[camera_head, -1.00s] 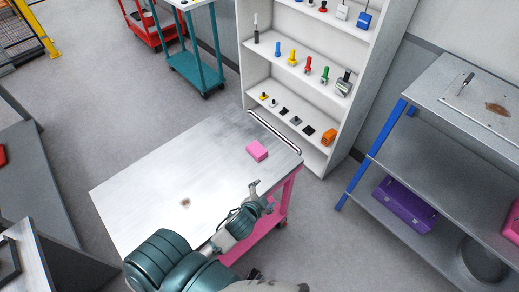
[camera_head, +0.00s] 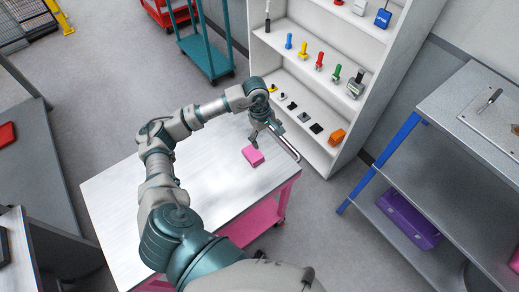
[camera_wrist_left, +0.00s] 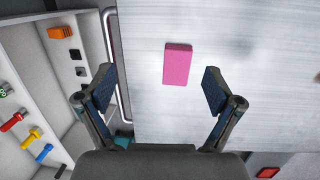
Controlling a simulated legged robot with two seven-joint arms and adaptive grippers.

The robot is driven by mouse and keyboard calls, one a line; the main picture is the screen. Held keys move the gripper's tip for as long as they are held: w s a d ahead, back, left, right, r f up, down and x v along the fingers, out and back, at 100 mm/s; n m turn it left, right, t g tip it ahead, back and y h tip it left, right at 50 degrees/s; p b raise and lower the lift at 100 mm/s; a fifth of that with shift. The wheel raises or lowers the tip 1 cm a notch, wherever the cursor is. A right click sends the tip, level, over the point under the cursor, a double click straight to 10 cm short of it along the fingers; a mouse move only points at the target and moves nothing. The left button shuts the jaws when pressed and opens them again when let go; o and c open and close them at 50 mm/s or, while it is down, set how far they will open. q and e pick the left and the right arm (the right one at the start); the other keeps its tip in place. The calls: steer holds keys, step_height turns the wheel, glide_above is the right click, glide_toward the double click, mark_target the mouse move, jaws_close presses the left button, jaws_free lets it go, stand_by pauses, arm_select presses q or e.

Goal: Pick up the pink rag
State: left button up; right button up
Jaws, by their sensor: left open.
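The pink rag (camera_head: 253,156) is a small folded block lying on the metal top of the pink cart (camera_head: 205,198), near its right end. In the left wrist view the rag (camera_wrist_left: 177,65) lies beyond and between the spread fingertips, untouched. My left gripper (camera_head: 267,135) is open and empty, pointing down above the cart top just beyond the rag; it also shows in the left wrist view (camera_wrist_left: 158,90). My right gripper is not in view.
A rail handle (camera_head: 287,140) edges the cart's far right end. White shelves (camera_head: 330,45) with several coloured tools stand behind it. A grey bench (camera_head: 440,160) with a purple box (camera_head: 408,217) is at the right. Most of the cart top is clear.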

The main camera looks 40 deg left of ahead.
arm_select(q)
steer(key=a+y, duration=0.2)
steer(key=a, duration=0.4)
steer(key=p, duration=0.2)
glide_above(253, 153)
step_height(253, 153, down, 10)
steer(key=shift+w+d+f, duration=0.1)
steer(key=shift+d, duration=0.05)
steer(key=shift+f, duration=0.55)
steer(key=f, duration=0.2)
steer(key=a+f+p, duration=0.1)
steer(key=f, duration=0.1)
steer(key=shift+f, duration=0.5)
steer(key=shift+d, duration=0.15)
steer(key=shift+c, duration=0.4)
steer(key=c, duration=0.4)
steer(key=shift+d, duration=0.15)
steer(key=c, duration=0.6)
steer(key=shift+c, duration=0.3)
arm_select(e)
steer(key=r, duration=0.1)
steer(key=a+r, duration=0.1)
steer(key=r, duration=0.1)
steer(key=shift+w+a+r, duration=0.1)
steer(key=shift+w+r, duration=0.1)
